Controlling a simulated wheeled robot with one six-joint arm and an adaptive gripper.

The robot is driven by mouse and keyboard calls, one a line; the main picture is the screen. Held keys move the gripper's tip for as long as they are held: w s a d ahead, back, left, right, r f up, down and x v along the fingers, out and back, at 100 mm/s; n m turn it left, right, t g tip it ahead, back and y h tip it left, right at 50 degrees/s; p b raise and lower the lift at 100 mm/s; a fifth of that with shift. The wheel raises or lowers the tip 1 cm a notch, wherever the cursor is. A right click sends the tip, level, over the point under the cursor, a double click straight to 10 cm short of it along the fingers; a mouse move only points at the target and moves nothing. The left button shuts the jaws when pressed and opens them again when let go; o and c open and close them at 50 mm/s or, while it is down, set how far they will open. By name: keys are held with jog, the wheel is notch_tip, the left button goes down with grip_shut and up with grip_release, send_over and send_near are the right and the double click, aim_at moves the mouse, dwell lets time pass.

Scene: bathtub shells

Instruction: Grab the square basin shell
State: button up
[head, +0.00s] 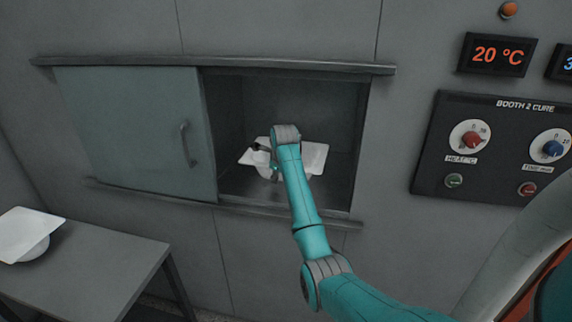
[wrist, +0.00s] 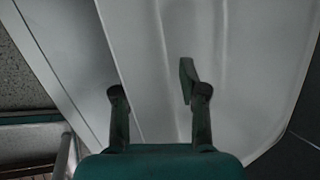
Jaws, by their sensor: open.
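A white basin shell (head: 314,156) with a wide flat rim sits in the open booth, partly hidden behind my arm. Its pale surface (wrist: 235,60) fills much of the wrist view, close beyond my fingers. My gripper (head: 272,164) is inside the booth at the shell, mostly covered by my wrist in the head view. In the wrist view my gripper (wrist: 155,88) is open, with its two fingers apart. An edge line of the shell runs between the fingers. I cannot tell whether either finger touches it.
A second white shell (head: 24,235) with a rounded bowl lies on a grey table (head: 110,275) at lower left. A sliding door (head: 130,135) covers the booth's left part. The booth's side walls and the rails above and below frame the opening. A control panel (head: 490,150) is at right.

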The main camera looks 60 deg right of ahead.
jog(key=shift+f, duration=0.1)
grip_shut()
dwell(0.4)
